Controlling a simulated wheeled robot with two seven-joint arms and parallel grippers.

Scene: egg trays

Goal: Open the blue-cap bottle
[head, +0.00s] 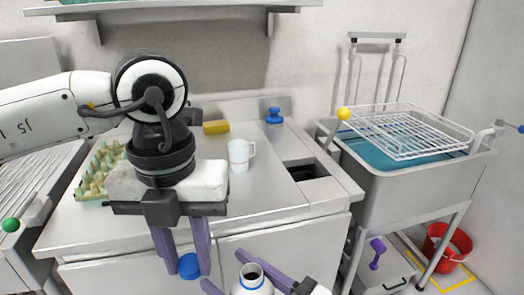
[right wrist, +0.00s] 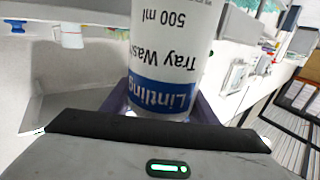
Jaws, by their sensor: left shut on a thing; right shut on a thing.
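The bottle (head: 252,287) is white, with its dark open mouth facing up at the bottom of the head view. My right gripper (head: 250,284) is shut around it with purple fingers. The bottle fills the middle of the right wrist view (right wrist: 168,50), where its label reads Tray Wash, 500 ml, with a blue band. The blue cap (head: 189,266) is apart from the bottle, to its left. My left gripper (head: 187,268) points down and is shut on the cap between its purple fingertips. The bottle's lower part is out of the head view.
A grey counter (head: 285,205) lies behind, holding a white mug (head: 240,155), an egg tray (head: 92,183), a yellow block (head: 216,127) and a blue object (head: 274,116). A sink cart (head: 400,185) with a wire rack (head: 415,132) and a red bucket (head: 447,248) stand right.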

